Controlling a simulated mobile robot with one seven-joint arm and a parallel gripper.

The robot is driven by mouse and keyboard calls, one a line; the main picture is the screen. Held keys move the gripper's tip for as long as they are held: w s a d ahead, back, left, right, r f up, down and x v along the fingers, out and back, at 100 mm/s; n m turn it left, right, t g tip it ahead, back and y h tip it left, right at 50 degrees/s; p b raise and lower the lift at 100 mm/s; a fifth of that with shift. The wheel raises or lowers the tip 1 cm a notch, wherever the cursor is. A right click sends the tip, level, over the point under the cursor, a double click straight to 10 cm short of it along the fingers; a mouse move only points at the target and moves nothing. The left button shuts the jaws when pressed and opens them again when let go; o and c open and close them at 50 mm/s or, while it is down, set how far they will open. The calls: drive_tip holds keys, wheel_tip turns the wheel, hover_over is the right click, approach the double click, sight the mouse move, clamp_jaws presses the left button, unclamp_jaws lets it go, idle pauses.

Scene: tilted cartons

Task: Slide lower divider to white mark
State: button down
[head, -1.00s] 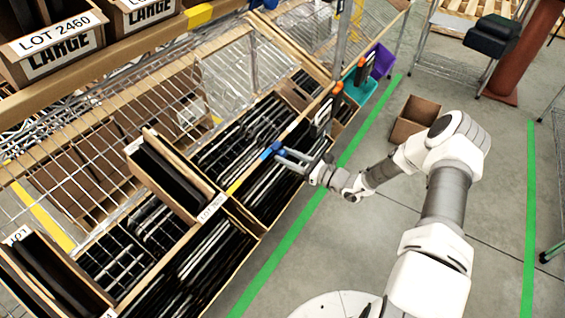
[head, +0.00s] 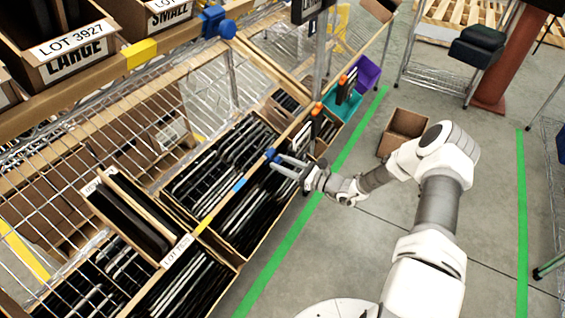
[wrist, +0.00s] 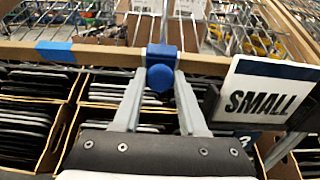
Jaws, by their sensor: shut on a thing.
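The lower divider is a blue clip (wrist: 161,53) with a round blue knob (wrist: 160,78), riding on the brown lower rail (wrist: 110,55). It also shows as a small blue piece in the head view (head: 271,155). My gripper (wrist: 160,84) has its two grey fingers closed on the knob, one on each side; in the head view my gripper (head: 277,160) reaches the rail from the right. A blue tape mark (head: 239,184) and a yellow one (head: 201,226) lie on the rail nearer me. I cannot make out a white mark on the rail.
A white SMALL sign (wrist: 262,92) stands just right of my gripper in the wrist view. Cartons of black items (head: 225,160) line the tilted shelf. An upper blue divider (head: 217,22) sits on the upper rail. An empty carton (head: 403,132) is on the floor beyond the green line.

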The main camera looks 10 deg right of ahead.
drive_tip(key=shift+w+d, duration=0.25)
drive_tip(key=shift+c, duration=2.3)
unclamp_jaws()
drive_tip(key=shift+s, duration=0.1)
drive_tip(key=p+v, duration=0.3)
drive_tip(key=v, duration=1.4)
drive_tip(key=shift+s+d, duration=0.1)
